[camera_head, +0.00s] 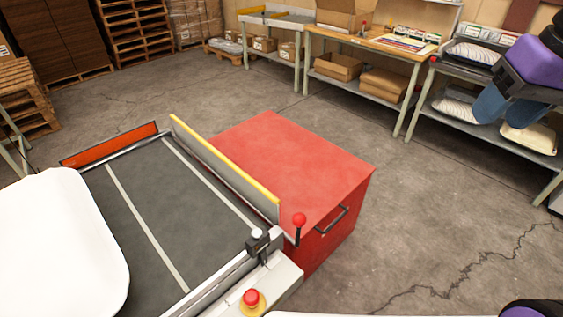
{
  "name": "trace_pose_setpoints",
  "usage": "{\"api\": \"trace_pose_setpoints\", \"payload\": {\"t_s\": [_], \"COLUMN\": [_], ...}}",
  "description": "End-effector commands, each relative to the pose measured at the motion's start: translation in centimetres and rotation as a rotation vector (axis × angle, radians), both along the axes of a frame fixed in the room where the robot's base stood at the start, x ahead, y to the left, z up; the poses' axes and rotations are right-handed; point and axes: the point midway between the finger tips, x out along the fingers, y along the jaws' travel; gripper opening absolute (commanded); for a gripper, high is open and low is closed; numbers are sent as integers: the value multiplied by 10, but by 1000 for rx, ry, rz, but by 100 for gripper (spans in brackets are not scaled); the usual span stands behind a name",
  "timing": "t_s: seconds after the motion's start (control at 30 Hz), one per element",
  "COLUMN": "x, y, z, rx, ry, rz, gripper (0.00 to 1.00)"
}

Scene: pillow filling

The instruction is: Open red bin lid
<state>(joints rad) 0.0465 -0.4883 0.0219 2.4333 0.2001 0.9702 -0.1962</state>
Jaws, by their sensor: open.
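The red bin (335,238) stands on the floor in the middle, beside the conveyor. Its flat red lid (300,165) lies level and closed on top. A dark bar handle (332,220) is on the bin's right-hand face, just below the lid edge. The bin's left side is hidden behind the conveyor's yellow-topped rail. My gripper (503,108) is at the upper right, with two blue fingers apart and nothing seen between them. It is well away from the bin and the handle, in front of the shelves in the picture.
A conveyor (135,215) with a grey belt adjoins the bin on the left. A red-knobbed lever (299,222) and a red button (251,297) are close to the bin's near corner. Workbenches (375,42) line the back. The concrete floor right of the bin is clear.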

Motion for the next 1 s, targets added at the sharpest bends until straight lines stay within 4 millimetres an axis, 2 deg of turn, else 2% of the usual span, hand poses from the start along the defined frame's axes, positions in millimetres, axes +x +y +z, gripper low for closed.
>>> {"api": "trace_pose_setpoints", "payload": {"t_s": [0.03, 0.27, 0.57, 0.77, 1.0], "x": [11, 57, 119, 158, 202], "y": [3, 16, 29, 35, 39], "z": [-5, -29, -72, -109, -161], "rx": [22, 145, 338, 482, 665], "ry": [36, 162, 288, 342, 374], "rz": [12, 78, 145, 173, 188], "gripper": [51, 51, 51, 51, 51]}}
